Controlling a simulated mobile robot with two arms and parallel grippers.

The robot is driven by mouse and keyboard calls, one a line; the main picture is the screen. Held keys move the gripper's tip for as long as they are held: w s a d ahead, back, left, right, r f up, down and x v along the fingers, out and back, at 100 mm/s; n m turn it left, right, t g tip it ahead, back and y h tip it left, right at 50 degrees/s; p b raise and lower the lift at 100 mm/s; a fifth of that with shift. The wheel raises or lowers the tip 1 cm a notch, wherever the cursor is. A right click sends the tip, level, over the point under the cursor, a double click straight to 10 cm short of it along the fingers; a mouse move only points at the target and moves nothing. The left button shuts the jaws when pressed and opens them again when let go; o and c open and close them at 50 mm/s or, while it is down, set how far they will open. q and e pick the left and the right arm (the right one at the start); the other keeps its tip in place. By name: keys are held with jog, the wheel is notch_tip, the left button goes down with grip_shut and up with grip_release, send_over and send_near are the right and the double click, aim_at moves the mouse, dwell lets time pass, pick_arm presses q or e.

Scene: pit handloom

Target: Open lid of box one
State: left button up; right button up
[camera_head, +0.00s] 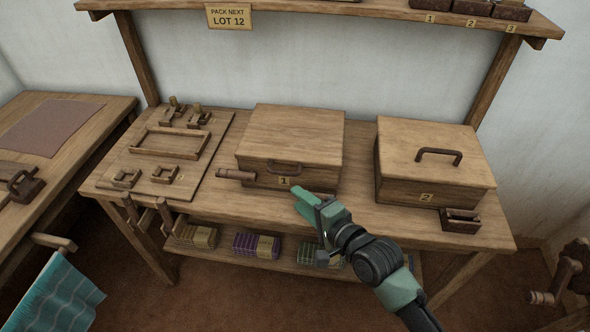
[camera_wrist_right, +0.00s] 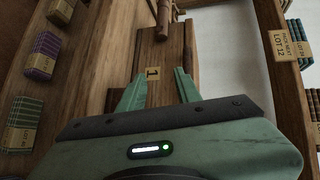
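Box one (camera_head: 292,131) is a wooden box on the workbench, with a flat lid that is closed. Its front carries a dark handle (camera_head: 285,166) and a "1" label (camera_head: 283,181). My right gripper (camera_head: 301,196) is just in front of and below the box's front right part. My left gripper is not in view.
Box two (camera_head: 430,161) stands at the right, closed, with a small wooden holder (camera_head: 460,220) before it. A wooden cylinder (camera_head: 235,175) lies near box one's front left. A jig board (camera_head: 165,160) lies at the left. Bundles (camera_head: 257,245) fill the lower shelf.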

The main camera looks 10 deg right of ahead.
aim_at(283, 171)
jog(key=shift+m+t+y, duration=0.3)
jog(key=shift+m+t, duration=0.2)
jog(key=shift+m, duration=0.3)
jog(key=w+a, duration=0.1)
jog(key=w, duration=0.1)
jog(key=w+a+r, duration=0.1)
jog(key=w, duration=0.2)
jog(key=w+a+r, duration=0.1)
jog(key=w, duration=0.2)
jog(key=shift+a+r, duration=0.1)
jog(key=shift+a, duration=0.15)
grip_shut()
dwell(0.5)
